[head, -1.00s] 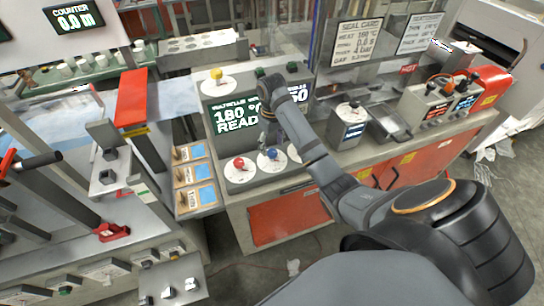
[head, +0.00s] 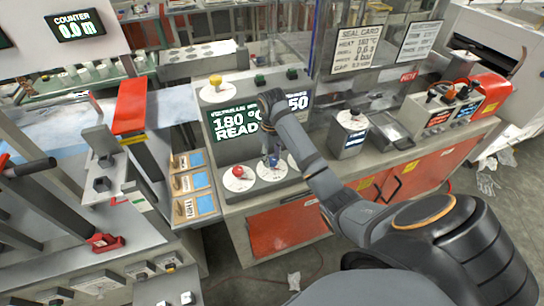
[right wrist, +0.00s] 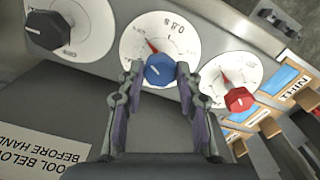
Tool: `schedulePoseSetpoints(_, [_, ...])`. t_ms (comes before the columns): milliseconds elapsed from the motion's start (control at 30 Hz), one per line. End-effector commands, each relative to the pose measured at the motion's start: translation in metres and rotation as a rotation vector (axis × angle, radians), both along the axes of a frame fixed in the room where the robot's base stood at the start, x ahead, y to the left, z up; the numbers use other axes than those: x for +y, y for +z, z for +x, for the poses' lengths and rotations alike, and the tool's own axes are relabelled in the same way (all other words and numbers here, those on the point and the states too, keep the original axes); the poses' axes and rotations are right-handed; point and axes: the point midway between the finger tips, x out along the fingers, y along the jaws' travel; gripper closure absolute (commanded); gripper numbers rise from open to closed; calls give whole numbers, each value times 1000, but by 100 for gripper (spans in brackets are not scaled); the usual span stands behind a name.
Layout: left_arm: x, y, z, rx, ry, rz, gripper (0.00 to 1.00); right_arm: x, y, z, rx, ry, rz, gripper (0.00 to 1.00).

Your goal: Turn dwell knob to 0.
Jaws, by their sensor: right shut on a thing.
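My right gripper (right wrist: 160,74) is shut on a blue knob (right wrist: 160,68), one finger on each side of it. The knob sits on a white round dial (right wrist: 165,28) with a red pointer mark; I cannot read its name or setting for certain. In the head view my right gripper (head: 271,155) comes down from above onto the panel and largely hides the blue knob. A red knob (head: 238,172) on its own dial stands to the left there. A black knob (right wrist: 48,30) shows at the left of the wrist view. My left gripper is not in view.
A screen (head: 236,121) above the dials shows 180 °C and READ. A yellow knob (head: 215,80) stands behind it. A seal card (head: 356,46) hangs behind clear panels. Labelled wooden bins (head: 194,182) stand close left of the panel, a grey switch box (head: 349,134) to the right.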

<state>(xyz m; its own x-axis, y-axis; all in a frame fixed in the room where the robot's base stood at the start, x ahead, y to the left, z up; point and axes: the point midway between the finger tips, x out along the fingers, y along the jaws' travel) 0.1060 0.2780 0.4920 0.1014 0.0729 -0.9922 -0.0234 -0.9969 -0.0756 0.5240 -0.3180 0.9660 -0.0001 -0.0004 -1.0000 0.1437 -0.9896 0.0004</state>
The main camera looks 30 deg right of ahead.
Motion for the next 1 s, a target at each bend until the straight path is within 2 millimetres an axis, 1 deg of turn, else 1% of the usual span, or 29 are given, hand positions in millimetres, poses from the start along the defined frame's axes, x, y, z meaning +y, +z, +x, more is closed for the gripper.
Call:
schedulePoseSetpoints(167, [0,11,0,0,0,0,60,1,3,0,1,45,2,97])
schedulePoseSetpoints(367, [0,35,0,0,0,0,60,1,6,-1,2,168,3,97])
schedulePoseSetpoints(600, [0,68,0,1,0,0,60,1,6,-2,5,387,3,97])
schedulePoseSetpoints(1000, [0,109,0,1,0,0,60,1,4,-2,5,767,3,97])
